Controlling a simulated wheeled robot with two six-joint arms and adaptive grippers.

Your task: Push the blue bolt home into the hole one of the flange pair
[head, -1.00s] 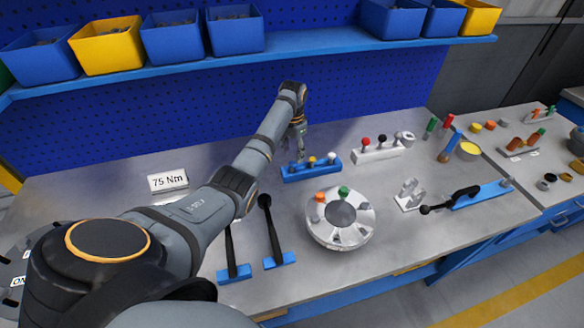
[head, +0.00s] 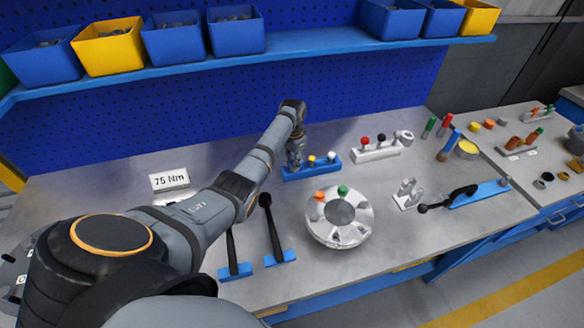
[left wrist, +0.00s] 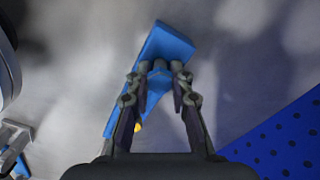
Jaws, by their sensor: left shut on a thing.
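The grey flange pair (head: 352,235) lies on the bench in the head view, with an orange-headed bolt (head: 319,195) and a green-headed bolt (head: 343,190) standing in its top ring. Which hole is number one I cannot tell. My left gripper (head: 295,165) is down at the left end of the blue bolt rack (head: 325,171). In the left wrist view its fingers (left wrist: 159,78) are closed around a small dark bluish head, the blue bolt (left wrist: 159,66), at the rack. Its shank is hidden. My right gripper is not in view.
Yellow and white heads stand farther along the rack. A pale rack (head: 376,154) with red and black knobs is right of it. Two black-handled tools (head: 270,230) stand left of the flange. A clear stand (head: 409,194) and a blue-based lever tool (head: 475,195) lie right.

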